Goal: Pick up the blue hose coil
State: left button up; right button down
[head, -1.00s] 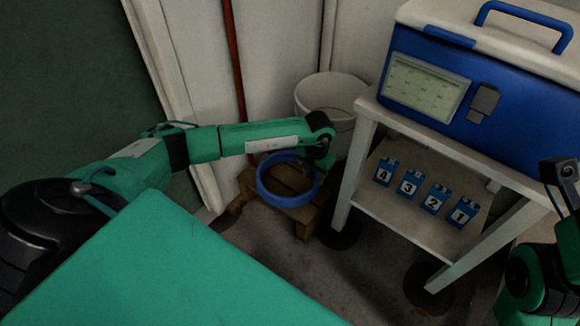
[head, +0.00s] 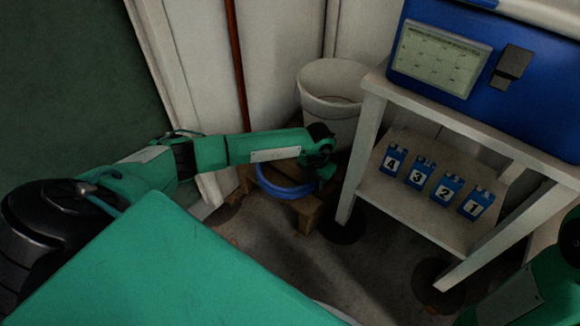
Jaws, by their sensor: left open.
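The blue hose coil (head: 284,187) is a ring on a low wooden stool (head: 306,212) in the middle of the head view. My left arm reaches across from the left and hides the coil's far part. My left gripper (head: 322,170) is at the coil's right edge; it is small and dark here, its jaws are open, and I cannot tell whether it touches the coil. My right arm shows at the lower right edge, but its gripper is out of the picture.
A white bucket (head: 331,108) stands behind the stool. A white table (head: 372,100) to the right carries a blue case (head: 530,110); its lower shelf (head: 405,212) holds several blue numbered blocks (head: 418,173). A wall with a red pipe (head: 237,70) closes off the back.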

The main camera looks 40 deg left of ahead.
pick_arm(q)
jog(key=shift+r, duration=0.1)
grip_shut()
